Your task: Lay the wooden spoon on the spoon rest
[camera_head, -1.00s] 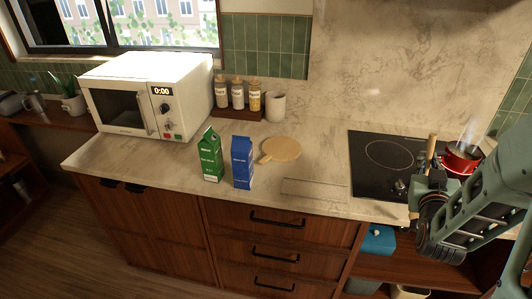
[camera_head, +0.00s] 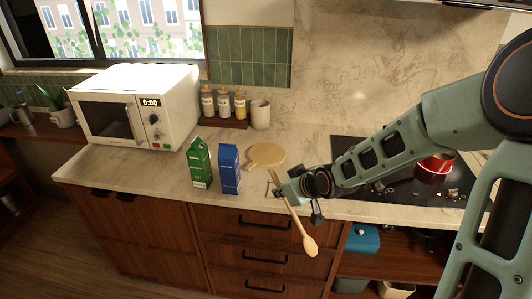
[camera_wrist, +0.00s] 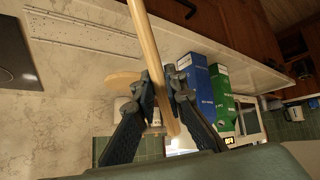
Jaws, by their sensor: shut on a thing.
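The wooden spoon (camera_head: 292,214) is in my gripper (camera_head: 283,190), held by its handle in front of the counter's front edge. It is tilted, its bowl low in front of the drawers. In the wrist view my gripper (camera_wrist: 163,98) is shut on the spoon's handle (camera_wrist: 148,45); the bowl is out of that view. A flat round wooden piece with a short handle (camera_head: 267,155) lies on the counter behind my gripper. A thin rectangular outline (camera_wrist: 80,30) shows on the counter in the wrist view. I cannot tell which of these is the spoon rest.
A blue carton (camera_head: 229,170) and a green carton (camera_head: 199,163) stand left of my gripper. A white microwave (camera_head: 135,106), spice jars (camera_head: 224,104) and a cup (camera_head: 260,114) stand further back. The hob (camera_head: 400,185) with a red pot (camera_head: 437,164) is at right, partly behind my arm.

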